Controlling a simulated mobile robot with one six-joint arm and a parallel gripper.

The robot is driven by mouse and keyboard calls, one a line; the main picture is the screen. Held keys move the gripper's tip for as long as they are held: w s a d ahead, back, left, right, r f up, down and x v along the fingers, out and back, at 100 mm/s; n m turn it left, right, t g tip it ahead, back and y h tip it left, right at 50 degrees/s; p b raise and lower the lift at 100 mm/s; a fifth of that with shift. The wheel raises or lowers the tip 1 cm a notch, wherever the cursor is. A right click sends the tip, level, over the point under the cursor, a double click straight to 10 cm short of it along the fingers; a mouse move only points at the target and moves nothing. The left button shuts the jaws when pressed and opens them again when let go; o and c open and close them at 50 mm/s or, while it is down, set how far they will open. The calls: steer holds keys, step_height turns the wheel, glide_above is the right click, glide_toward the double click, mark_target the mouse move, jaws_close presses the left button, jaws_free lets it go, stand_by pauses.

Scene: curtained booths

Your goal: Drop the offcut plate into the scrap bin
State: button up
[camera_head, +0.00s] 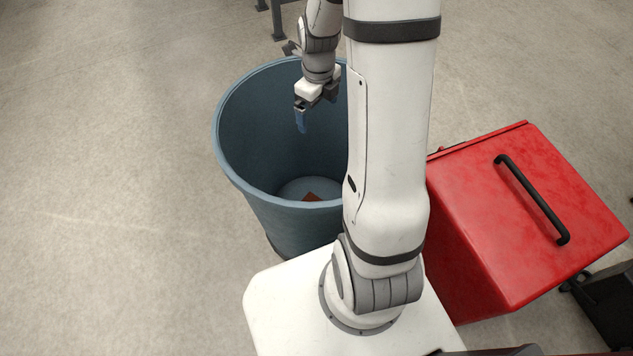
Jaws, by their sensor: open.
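The scrap bin (240,165) is a large blue-grey round tub standing on the floor, open at the top. A small orange-brown flat piece (312,197), which looks like the offcut plate, lies on the bin's floor; its right part is hidden behind my arm. My arm hides the right side of the bin.
A red box (480,225) with a black handle (532,200) stands to the right of the bin. Grey metal legs (277,20) stand behind the bin. Dark equipment (610,305) is at the lower right edge. The floor (100,200) on the left is clear.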

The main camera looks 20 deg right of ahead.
step_height(320, 180, up, 8)
steer(key=p, duration=0.1)
steer(key=shift+f, duration=0.25)
steer(key=s+a+r+n+t+p, duration=0.1)
steer(key=s+a+r+n+p, duration=0.3)
steer(key=s+r+n, duration=0.4)
steer(key=s+a+r+n+t+p, duration=0.1)
steer(key=s+a+r+n+p, duration=0.3)
steer(key=n, duration=1.8)
steer(key=s+r+p, duration=0.1)
steer(key=s+r, duration=0.3)
steer(key=r, duration=0.2)
steer(key=shift+s+r+t+p, duration=0.3)
steer(key=shift+s+r+p, duration=0.05)
